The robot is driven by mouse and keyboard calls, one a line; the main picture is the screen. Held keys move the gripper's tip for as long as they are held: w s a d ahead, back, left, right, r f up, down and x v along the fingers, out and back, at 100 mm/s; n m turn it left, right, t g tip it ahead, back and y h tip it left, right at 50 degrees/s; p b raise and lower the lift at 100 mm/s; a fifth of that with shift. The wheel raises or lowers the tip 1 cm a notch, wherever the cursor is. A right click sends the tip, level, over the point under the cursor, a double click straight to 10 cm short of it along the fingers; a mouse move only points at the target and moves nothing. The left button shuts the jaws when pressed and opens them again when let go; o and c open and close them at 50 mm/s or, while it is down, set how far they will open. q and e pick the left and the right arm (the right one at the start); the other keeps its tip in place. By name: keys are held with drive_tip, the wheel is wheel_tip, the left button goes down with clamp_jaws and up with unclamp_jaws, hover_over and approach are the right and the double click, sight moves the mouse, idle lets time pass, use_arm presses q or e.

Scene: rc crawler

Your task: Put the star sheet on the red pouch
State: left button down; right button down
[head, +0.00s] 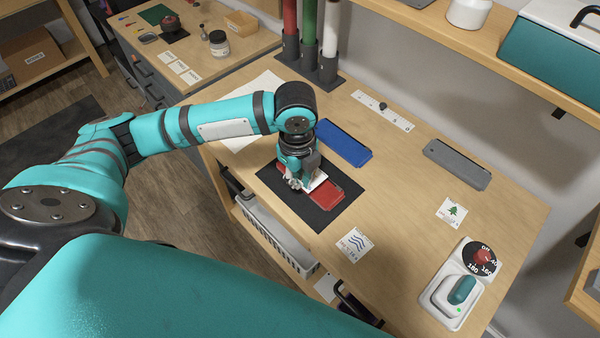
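The red pouch (324,203) lies on a dark mat (345,182) near the front edge of the wooden table. My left gripper (297,184) points down over the pouch's left part. A small white sheet (317,180) shows right beside and partly under the gripper, over the pouch. Its face is mostly hidden, so I cannot see a star on it. The fingers are small and partly hidden; I cannot tell whether they are shut on the sheet. My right gripper is not in view.
A wave sheet (355,244) and a tree sheet (452,212) lie on the table. A blue pouch (343,143) and a grey pouch (457,164) lie behind. A device with a dial (466,283) stands front right.

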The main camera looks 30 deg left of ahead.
use_arm(q)
drive_tip(key=w, duration=0.1)
drive_tip(key=w+a, duration=0.1)
drive_tip(key=shift+w+f, duration=0.2)
drive_tip(key=shift+w, duration=0.1)
wheel_tip(320, 180, down, 3)
drive_tip(key=shift+s+a+r+p, duration=0.1)
drive_tip(key=shift+p, duration=0.5)
drive_tip(key=shift+f, duration=0.35)
drive_tip(key=c, duration=1.5)
unclamp_jaws()
wheel_tip(320, 180, up, 12)
drive_tip(key=shift+s+r+b, duration=0.1)
drive_tip(key=shift+s+b, duration=0.05)
drive_tip(key=shift+b, duration=0.65)
